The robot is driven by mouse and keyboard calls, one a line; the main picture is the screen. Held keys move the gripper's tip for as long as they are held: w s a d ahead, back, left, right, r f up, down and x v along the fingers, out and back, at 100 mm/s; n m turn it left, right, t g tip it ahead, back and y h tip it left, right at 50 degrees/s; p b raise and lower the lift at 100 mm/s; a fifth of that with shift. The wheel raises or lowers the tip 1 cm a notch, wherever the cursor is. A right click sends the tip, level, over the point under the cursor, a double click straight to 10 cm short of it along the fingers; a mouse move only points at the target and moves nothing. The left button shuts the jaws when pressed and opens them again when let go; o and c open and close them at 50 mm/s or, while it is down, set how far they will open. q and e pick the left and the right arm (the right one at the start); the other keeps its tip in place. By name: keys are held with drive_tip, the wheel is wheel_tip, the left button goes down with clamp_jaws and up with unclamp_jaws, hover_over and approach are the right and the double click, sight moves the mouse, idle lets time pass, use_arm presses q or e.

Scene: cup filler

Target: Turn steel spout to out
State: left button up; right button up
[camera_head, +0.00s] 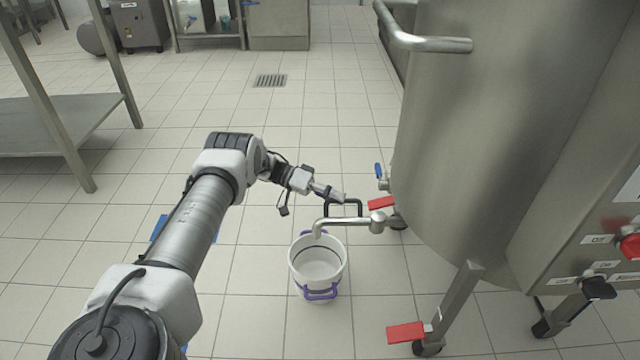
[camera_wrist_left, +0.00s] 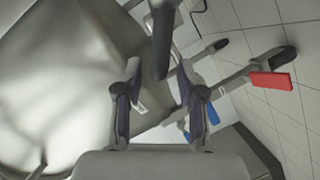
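The steel spout (camera_head: 347,221) leaves the large steel tank (camera_head: 480,110) low on its left side and points left. Its bent end is over the white bucket (camera_head: 318,265). A dark bracket-like handle (camera_head: 345,202) shows just behind the spout. My left gripper (camera_head: 337,196) is at this handle, a little above and behind the spout. In the left wrist view, its fingers (camera_wrist_left: 159,72) are apart, with a dark bar (camera_wrist_left: 163,40) reaching between their tips. I cannot tell whether they touch it. My right gripper is not in view.
Red pedals (camera_head: 405,332) show at the tank's feet. A blue valve lever (camera_head: 379,170) is behind the spout. A steel pipe handle (camera_head: 425,42) juts out above. A steel table (camera_head: 60,122) stands at the left. The tiled floor between is free, with a drain (camera_head: 270,80).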

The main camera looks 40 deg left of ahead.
use_arm(q)
drive_tip(key=v, duration=0.9)
drive_tip(key=shift+a, duration=0.1)
